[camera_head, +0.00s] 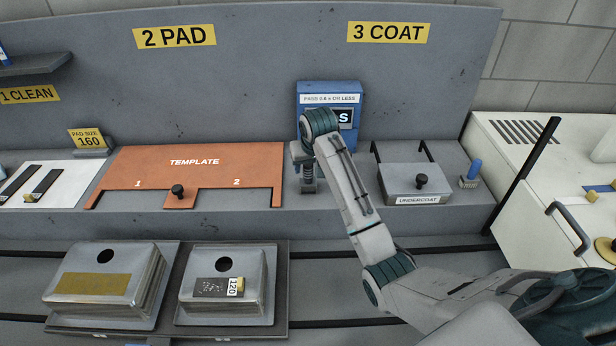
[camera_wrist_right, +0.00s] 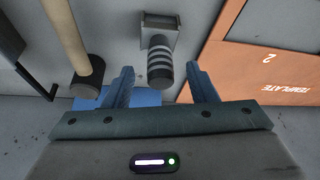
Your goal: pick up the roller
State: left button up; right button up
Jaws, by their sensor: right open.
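A ribbed grey cylinder with dark bands (camera_wrist_right: 160,60) stands on a square grey base, and its lower part shows under my right wrist in the head view (camera_head: 309,184). A pale wooden rod with a dark round end (camera_wrist_right: 88,72) stands beside it in the wrist view. I cannot tell for certain which of these is the roller. My right gripper (camera_wrist_right: 162,80) is open and empty. Its two blue fingers lie either side of the ribbed cylinder's near end in the wrist view, without visible contact. My left gripper is not in view.
The orange template plate (camera_head: 235,165) lies left of my right gripper. A blue box (camera_head: 345,91) stands behind it. The undercoat tray (camera_head: 398,183) and a blue-handled brush (camera_head: 474,169) are to the right. Two metal pans (camera_head: 91,308) (camera_head: 215,316) sit in front.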

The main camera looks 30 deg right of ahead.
aim_at(308, 172)
jog(key=shift+w+f+p, duration=0.3)
jog(key=shift+f+p, duration=0.15)
jog(key=shift+p, duration=0.1)
jog(key=p+x, duration=0.2)
jog(key=x, duration=0.1)
jog(key=shift+w+f, duration=0.15)
jog(key=shift+w+d+f, duration=0.15)
jog(key=shift+f, duration=0.35)
jog(key=c, duration=0.8)
jog(key=shift+r, duration=0.1)
